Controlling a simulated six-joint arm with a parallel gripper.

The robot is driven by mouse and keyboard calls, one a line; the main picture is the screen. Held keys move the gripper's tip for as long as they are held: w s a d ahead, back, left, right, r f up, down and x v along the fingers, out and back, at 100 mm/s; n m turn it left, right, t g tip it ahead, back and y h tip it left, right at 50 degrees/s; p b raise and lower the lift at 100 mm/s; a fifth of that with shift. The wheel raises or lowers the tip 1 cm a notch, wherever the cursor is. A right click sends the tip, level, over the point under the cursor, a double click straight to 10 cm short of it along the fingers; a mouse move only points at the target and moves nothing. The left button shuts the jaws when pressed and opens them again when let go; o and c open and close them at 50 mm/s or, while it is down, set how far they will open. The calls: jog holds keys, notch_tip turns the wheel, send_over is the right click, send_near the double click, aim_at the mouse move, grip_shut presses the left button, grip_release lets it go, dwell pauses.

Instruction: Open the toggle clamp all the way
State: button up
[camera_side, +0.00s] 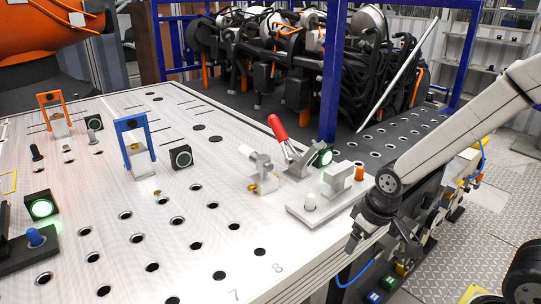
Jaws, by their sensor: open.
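The toggle clamp (299,160) stands near the right side of the perforated table, with a metal body on a light base. Its red handle (278,128) points up and leans to the left. My gripper (382,245) is open, with its dark fingers pointing down at the table's right edge. It is in front and to the right of the clamp, apart from the handle, with nothing visible between the fingers.
A brass-coloured fitting (263,181) sits left of the clamp. A blue post (333,75) rises behind it. The perforated table (200,255) is clear at the front.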

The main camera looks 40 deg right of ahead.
jog(key=shift+s, duration=0.35)
jog(key=c, duration=0.3)
jog(key=shift+w+d+r, duration=0.1)
jog(key=shift+w+r, duration=0.05)
jog(key=shift+w, duration=0.35)
jog(key=c, duration=0.7)
jog(key=w+r+n, duration=0.2)
jog(key=w, duration=0.2)
jog(key=w+r+n+t, duration=0.1)
jog(key=w+r+n, duration=0.1)
jog(key=w, duration=0.3)
jog(key=w+d+r+n+h, duration=0.1)
jog(key=w+r+n, duration=0.2)
jog(key=w+n, duration=0.1)
jog(key=shift+w+t, duration=0.3)
jog(key=shift+t, duration=0.1)
grip_shut()
jog(key=w+d+r+n+t+h, duration=0.1)
jog(key=w+d+r+n+t, duration=0.1)
jog(key=w+r+n, duration=0.2)
jog(key=w+d+r+n+t, duration=0.2)
jog(key=w+d+r+n, duration=0.1)
jog(key=w+r, duration=0.7)
jog(key=shift+r+n+h, duration=0.35)
jog(key=shift+n+h, duration=0.05)
jog(key=shift+n, duration=0.5)
